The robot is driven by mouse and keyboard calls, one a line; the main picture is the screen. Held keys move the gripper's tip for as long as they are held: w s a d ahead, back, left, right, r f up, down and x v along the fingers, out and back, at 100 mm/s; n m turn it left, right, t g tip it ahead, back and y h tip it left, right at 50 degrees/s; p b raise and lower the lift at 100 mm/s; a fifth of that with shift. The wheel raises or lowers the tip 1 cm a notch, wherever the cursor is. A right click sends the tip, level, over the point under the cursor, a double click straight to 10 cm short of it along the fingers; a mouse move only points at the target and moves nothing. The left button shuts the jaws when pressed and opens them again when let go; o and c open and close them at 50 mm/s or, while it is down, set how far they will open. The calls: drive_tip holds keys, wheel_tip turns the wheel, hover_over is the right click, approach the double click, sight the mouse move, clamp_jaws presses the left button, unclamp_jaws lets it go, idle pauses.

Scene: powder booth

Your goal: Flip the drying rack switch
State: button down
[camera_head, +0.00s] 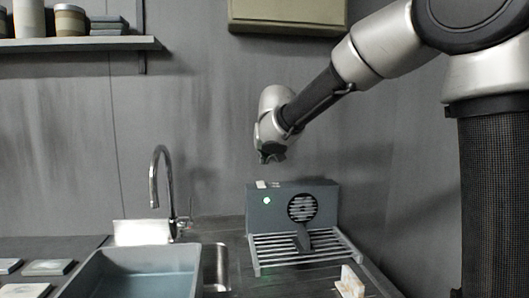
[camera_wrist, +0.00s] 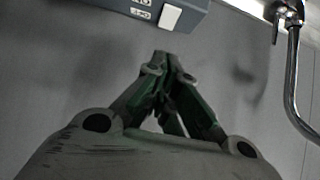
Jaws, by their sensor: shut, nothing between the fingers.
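The drying rack unit (camera_head: 325,192) is a grey box with a round fan grille and a lit green lamp on its front, standing behind a slatted metal rack (camera_head: 300,247). A small pale switch (camera_head: 262,184) sits at the left of its top. In the wrist view the white switch (camera_wrist: 170,16) shows beside printed labels on the box (camera_wrist: 190,8), at the top edge of the picture. My gripper (camera_head: 270,159) is above the box near the switch, apart from it. In the wrist view its fingertips (camera_wrist: 160,58) are together and empty, below the switch in the picture.
A sink with a tall curved faucet (camera_head: 155,185) and a grey basin (camera_head: 190,280) lie left of the rack. A small cream object (camera_head: 350,283) stands at the front right. A cabinet (camera_head: 287,12) hangs above. Open air surrounds my gripper.

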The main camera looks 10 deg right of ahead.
drive_tip(key=shift+v, duration=1.05)
hover_over(262, 183)
drive_tip(key=f, duration=0.5)
drive_tip(key=shift+s+f, duration=0.25)
drive_tip(key=shift+s, duration=0.1)
drive_tip(key=f, duration=0.3)
drive_tip(key=shift+w, duration=0.35)
drive_tip(key=shift+f, duration=0.55)
drive_tip(key=shift+f, duration=0.1)
